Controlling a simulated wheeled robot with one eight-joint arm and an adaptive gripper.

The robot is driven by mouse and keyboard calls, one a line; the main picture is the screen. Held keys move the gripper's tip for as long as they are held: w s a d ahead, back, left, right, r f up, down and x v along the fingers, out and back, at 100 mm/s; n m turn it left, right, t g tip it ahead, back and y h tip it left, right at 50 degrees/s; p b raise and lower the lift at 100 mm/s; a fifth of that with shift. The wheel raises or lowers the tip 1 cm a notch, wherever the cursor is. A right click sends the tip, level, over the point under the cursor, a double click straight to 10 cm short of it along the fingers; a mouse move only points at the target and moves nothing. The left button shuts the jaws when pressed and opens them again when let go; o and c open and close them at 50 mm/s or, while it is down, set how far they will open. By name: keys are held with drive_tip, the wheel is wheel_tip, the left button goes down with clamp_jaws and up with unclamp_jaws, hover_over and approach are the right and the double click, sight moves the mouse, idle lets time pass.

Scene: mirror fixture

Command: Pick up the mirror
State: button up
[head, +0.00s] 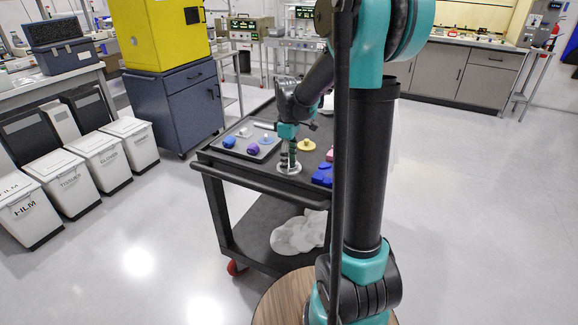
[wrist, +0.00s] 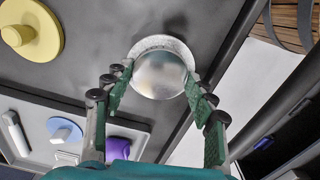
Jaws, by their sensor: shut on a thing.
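The mirror (wrist: 160,75) is a round, shiny silver disc with a pale speckled rim, in the upper middle of the wrist view. In the head view the mirror (head: 289,169) shows as a pale round piece at the cart's top, directly below my gripper (head: 288,152). In the wrist view my gripper (wrist: 158,92) has its green-padded fingers on the left and right sides of the mirror, shut on it. I cannot tell whether the mirror touches the cart top or is slightly above it.
The black cart (head: 215,158) carries a grey tray (head: 262,153) with blue, purple and white pieces. A yellow knobbed disc (wrist: 45,45) lies on the cart top beside the mirror. Blue blocks (head: 322,175) sit to its right. A crumpled white bag (head: 298,234) lies on the lower shelf.

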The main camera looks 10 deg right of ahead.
drive_tip(key=c, duration=0.3)
